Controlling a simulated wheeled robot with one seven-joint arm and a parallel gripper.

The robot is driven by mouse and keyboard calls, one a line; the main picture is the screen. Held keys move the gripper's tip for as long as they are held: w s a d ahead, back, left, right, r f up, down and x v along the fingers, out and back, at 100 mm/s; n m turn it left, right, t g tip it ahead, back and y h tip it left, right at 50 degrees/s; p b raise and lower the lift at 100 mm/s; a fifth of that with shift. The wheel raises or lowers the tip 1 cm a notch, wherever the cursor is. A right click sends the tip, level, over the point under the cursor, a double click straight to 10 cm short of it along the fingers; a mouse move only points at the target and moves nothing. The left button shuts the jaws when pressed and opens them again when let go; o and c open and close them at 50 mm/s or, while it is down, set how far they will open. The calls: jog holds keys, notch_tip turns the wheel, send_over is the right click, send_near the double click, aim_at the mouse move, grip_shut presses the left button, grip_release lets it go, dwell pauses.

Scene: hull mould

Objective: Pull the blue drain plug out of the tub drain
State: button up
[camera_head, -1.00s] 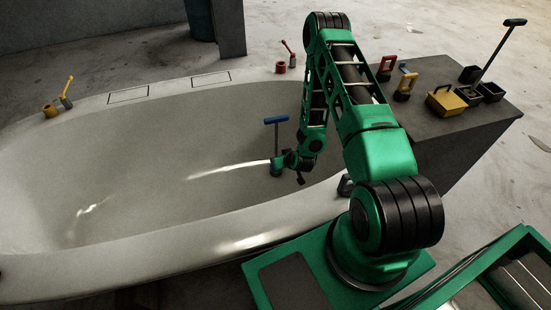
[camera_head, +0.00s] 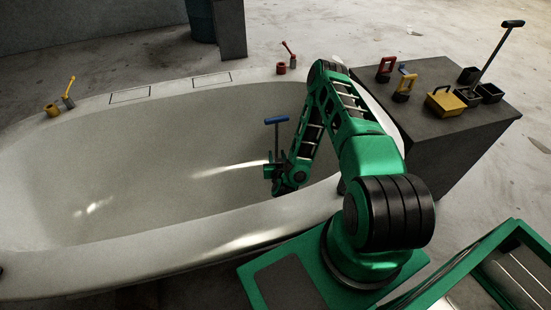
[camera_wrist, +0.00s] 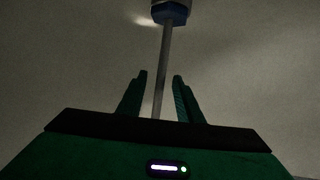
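The blue drain plug has a blue T-handle (camera_head: 276,120) on a thin upright grey shaft (camera_head: 277,140), inside the pale tub (camera_head: 150,160) near its right end. In the head view my gripper (camera_head: 268,171) is low in the tub at the lower part of the shaft, hiding the plug's foot and the drain. In the wrist view my gripper (camera_wrist: 160,76) is open, with its two green fingers either side of the grey shaft (camera_wrist: 164,65) and gaps showing. A blue end piece (camera_wrist: 171,14) of the plug is cut off by the top edge.
A dark table (camera_head: 450,135) at the right holds a yellow box (camera_head: 445,101), small handled pieces and black bins, one with a tall rod (camera_head: 497,50). A yellow valve (camera_head: 52,109) and a red valve (camera_head: 281,68) are by the tub's far rim. The tub's left part is clear.

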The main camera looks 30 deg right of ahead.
aim_at(276, 149)
jog(key=shift+x, duration=2.95)
grip_shut()
